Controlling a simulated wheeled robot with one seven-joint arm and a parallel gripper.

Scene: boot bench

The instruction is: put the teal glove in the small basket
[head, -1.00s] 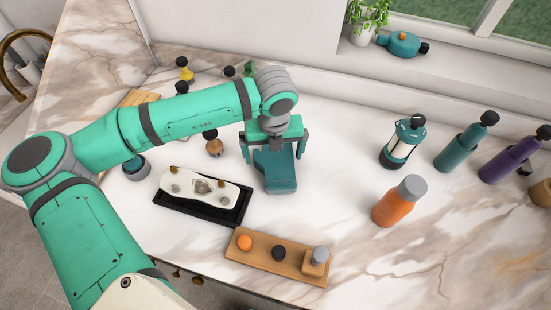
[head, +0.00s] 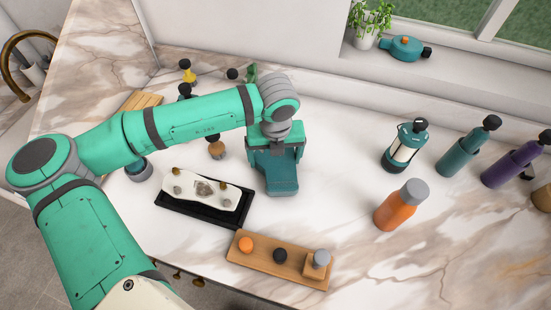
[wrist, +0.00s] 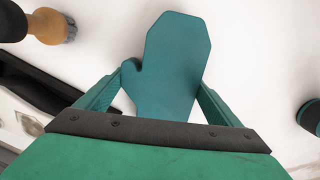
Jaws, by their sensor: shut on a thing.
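The teal glove (head: 280,176) is a flat mitten shape with a thumb, and it shows just below my gripper (head: 274,150) in the head view. In the wrist view the glove (wrist: 168,65) lies between the two fingers of my gripper (wrist: 160,95), with the fingers against its sides. My gripper is shut on it. Whether the glove touches the counter is hard to tell. I cannot make out the small basket in either view.
A black tray with a white board (head: 238,217) lies left of the glove. A wooden board with knobs (head: 283,277) is in front. An orange bottle (head: 397,210), a lantern (head: 404,146) and a teal bottle (head: 466,150) stand to the right. Counter between glove and orange bottle is clear.

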